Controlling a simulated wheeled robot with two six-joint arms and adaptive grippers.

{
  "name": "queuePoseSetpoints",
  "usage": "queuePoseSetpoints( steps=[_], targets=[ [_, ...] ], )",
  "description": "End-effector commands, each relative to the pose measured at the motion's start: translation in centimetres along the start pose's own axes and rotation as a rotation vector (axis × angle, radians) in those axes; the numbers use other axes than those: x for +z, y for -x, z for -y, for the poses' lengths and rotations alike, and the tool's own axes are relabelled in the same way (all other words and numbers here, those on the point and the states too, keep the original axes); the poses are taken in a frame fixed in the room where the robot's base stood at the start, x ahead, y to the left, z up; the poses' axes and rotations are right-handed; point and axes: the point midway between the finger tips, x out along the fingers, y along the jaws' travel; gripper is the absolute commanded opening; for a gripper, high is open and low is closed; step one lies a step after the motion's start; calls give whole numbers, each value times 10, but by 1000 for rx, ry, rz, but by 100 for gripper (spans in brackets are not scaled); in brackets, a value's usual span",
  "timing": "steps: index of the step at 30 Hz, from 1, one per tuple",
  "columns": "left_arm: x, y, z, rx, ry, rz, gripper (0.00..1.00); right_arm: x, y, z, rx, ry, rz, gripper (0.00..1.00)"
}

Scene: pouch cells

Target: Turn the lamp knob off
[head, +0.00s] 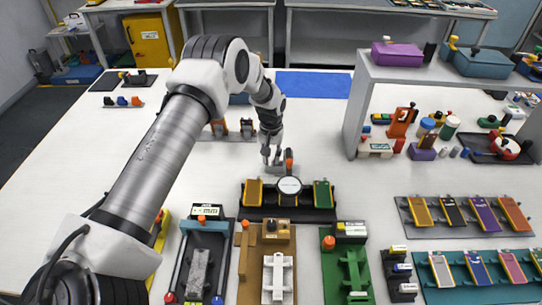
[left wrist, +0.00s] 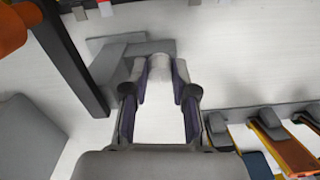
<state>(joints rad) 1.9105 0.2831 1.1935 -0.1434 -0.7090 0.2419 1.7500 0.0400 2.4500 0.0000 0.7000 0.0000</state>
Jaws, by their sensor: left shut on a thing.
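The lamp shows in the head view with an orange upright (head: 289,156), a round pale head (head: 289,186) with a dark rim, and a grey base. In the left wrist view a short pale grey cylinder, apparently the lamp knob (left wrist: 160,66), stands by a flat grey base (left wrist: 112,58). My left gripper (head: 271,160) reaches down just left of the orange upright. In the left wrist view its fingertips (left wrist: 160,76) are on either side of the knob, shut on it. Whether the lamp is lit I cannot tell. My right gripper is not in view.
A black rack (head: 263,214) with a yellow and a green cell stands in front of the lamp. Trays with coloured cells (head: 463,231) lie at right, below a grey shelf (head: 425,73). A blue mat (head: 313,84) lies behind.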

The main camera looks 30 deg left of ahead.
Motion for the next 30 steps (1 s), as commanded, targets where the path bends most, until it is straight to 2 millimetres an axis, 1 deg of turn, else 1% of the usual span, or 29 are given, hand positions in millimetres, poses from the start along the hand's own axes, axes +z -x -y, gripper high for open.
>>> queuePoseSetpoints(
  steps=[1,12,13,14,15,25,28,30],
  targets=[
    [5,-5,1,-3,4,14,0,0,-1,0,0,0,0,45],
    [4,-4,1,-3,8,13,0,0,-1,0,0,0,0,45],
    [4,-4,1,-3,8,13,34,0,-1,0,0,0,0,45],
    [4,-4,1,-3,8,12,44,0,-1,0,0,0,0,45],
    [4,-4,0,-2,8,11,52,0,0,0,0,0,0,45],
    [1,-1,0,0,-8,2,52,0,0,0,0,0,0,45],
    [0,-1,0,0,-76,1,52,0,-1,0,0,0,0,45],
    [0,-1,0,0,-163,1,52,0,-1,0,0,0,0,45]
  ],
)
